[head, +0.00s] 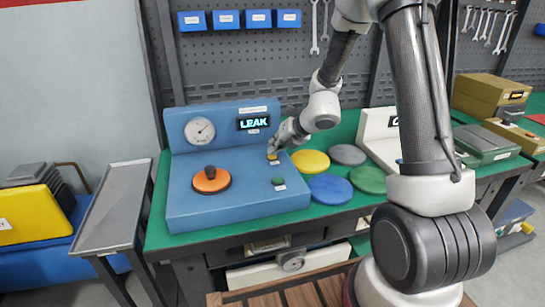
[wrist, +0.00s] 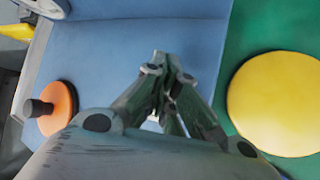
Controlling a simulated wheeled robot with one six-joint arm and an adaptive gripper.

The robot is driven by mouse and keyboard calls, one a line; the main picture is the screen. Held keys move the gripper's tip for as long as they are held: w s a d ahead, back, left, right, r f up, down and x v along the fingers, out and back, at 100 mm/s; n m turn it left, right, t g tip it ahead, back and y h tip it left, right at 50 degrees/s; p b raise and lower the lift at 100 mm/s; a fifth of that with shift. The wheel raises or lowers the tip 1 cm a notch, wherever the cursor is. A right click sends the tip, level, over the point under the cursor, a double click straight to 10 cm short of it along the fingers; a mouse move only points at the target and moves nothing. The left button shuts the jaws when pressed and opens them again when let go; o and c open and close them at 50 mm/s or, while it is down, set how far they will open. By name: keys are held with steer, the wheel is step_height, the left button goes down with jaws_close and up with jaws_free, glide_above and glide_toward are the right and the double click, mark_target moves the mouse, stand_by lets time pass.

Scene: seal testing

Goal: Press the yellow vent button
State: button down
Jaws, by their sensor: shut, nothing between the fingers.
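The blue test unit (head: 240,205) stands on the green bench top, with a dial and a display reading "LEAK" on its upright back. The small yellow vent button (head: 272,158) is on its top face, near the right side. My gripper (head: 272,149) is shut and empty, its fingertips right at the button; I cannot tell whether they touch it. In the wrist view my gripper (wrist: 160,62) points at the blue surface, and the yellow button is not visible, apparently hidden by the fingers.
An orange disc with a black knob (head: 211,179) sits left on the unit, and a green button (head: 278,181) sits in front of the yellow one. Yellow (head: 310,161), grey, blue and green discs lie to the right. A grey tray stand (head: 110,205) is at left.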

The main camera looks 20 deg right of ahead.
steer(key=shift+f, duration=0.3)
steer(key=shift+r, duration=0.1)
stand_by(0.4)
steer(key=shift+r, duration=0.7)
steer(key=shift+r, duration=2.5)
